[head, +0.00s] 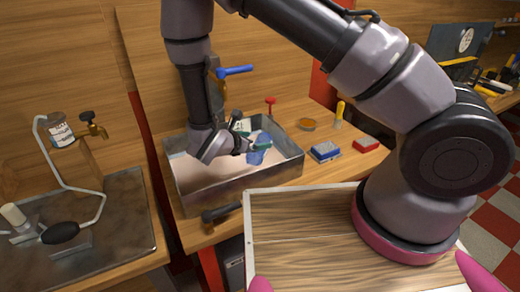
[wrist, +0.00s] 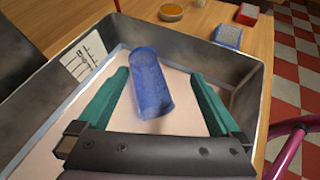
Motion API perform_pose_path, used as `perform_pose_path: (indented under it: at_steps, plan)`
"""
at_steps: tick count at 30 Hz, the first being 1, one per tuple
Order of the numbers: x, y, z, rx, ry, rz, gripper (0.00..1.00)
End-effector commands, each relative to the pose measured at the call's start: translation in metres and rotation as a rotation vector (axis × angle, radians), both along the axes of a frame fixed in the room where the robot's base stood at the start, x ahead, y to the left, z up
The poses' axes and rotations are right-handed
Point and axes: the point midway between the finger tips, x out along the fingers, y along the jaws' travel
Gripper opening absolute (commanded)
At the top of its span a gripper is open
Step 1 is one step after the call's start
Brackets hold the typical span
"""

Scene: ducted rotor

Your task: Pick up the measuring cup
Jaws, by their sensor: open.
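The measuring cup appears to be the blue translucent cylinder (wrist: 150,82) in the wrist view, lying tilted inside the metal tray (wrist: 238,70). In the head view the blue cup (head: 258,155) is partly hidden by my gripper (head: 252,146). In the wrist view my gripper (wrist: 160,95) has its two green fingers spread wide, one on each side of the cup. The cup lies between the fingers with gaps on both sides. I cannot tell how far the fingertips are above the tray floor.
The tray walls (head: 245,178) surround my gripper closely. Beyond the tray are a blue-and-white box (head: 325,152), a red box (head: 366,145) and a round orange dish (head: 307,125). A blue-handled tap (head: 235,71) stands behind the tray. A metal sheet (head: 125,225) lies on the left bench.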

Motion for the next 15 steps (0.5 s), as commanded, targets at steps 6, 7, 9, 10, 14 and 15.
perform_pose_path:
  at_steps: [6,7,9,10,14,15]
  plan:
    - [-0.004,0.015,-0.032,-0.086,0.025,0.138,1.0]
    - [-0.003,0.014,-0.034,-0.089,0.025,0.142,1.0]
    - [0.003,0.011,-0.038,-0.091,0.026,0.144,1.0]
    - [0.005,0.009,-0.039,-0.091,0.026,0.143,1.0]
    - [0.013,0.005,-0.044,-0.089,0.026,0.144,1.0]
    - [0.016,0.004,-0.046,-0.089,0.026,0.143,1.0]
